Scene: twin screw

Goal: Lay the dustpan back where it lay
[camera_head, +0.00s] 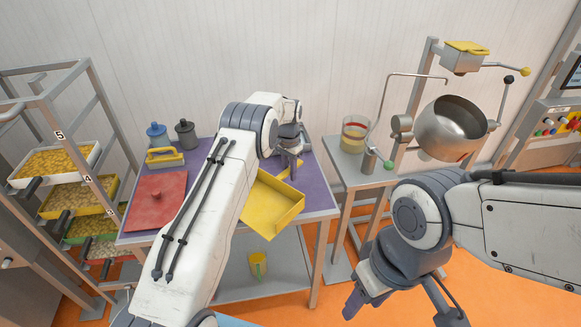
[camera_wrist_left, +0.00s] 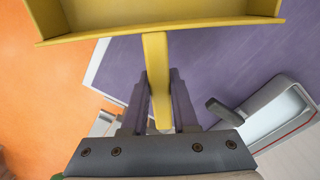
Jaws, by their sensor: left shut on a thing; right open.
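The yellow dustpan (camera_head: 272,207) is at the right part of the purple-topped table (camera_head: 316,192), its open pan reaching toward the table's front edge. My left gripper (camera_head: 292,165) is shut on the dustpan's handle. The left wrist view shows the handle (camera_wrist_left: 156,70) between the two fingers (camera_wrist_left: 160,105), with the pan (camera_wrist_left: 140,15) beyond. I cannot tell whether the pan touches the tabletop. My right gripper (camera_head: 400,305) is open and empty at the lower right, apart from the table; its fingers are partly cut off by the frame's bottom edge.
A rack of trays (camera_head: 55,160) stands at left. A metal side table with a jar (camera_head: 354,135) and a steel pan (camera_head: 452,128) stands at right.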

